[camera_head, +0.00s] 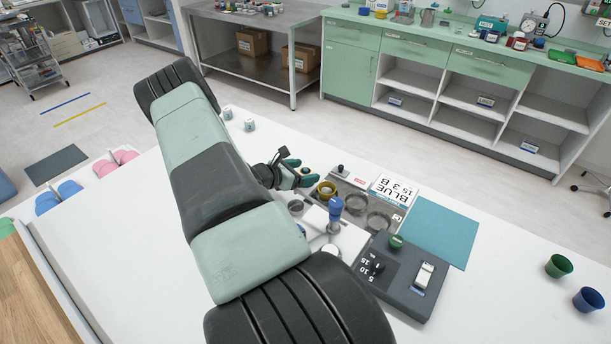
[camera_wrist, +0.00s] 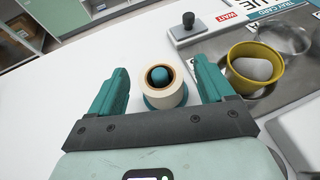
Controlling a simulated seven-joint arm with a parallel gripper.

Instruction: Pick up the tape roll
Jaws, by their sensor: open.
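The tape roll (camera_wrist: 165,98) stands on the white table in the wrist view, a pale ring with a teal edge below. A rounded teal piece shows inside its dark centre hole. My gripper (camera_wrist: 160,70) is open, with one teal finger on each side of the roll. Gaps show between the roll and both fingers, and nothing is held. In the head view my gripper (camera_head: 299,170) is low over the table beside the grey tray, and I cannot make out the roll there.
Right of the roll are a grey tray (camera_wrist: 215,42) with a knobbed block (camera_wrist: 188,24) and a yellow cup (camera_wrist: 252,69) with a pale round thing inside. In the head view a blue-topped stamp-like piece (camera_head: 336,206), a control box (camera_head: 405,275) and a teal mat (camera_head: 440,228) stand nearby.

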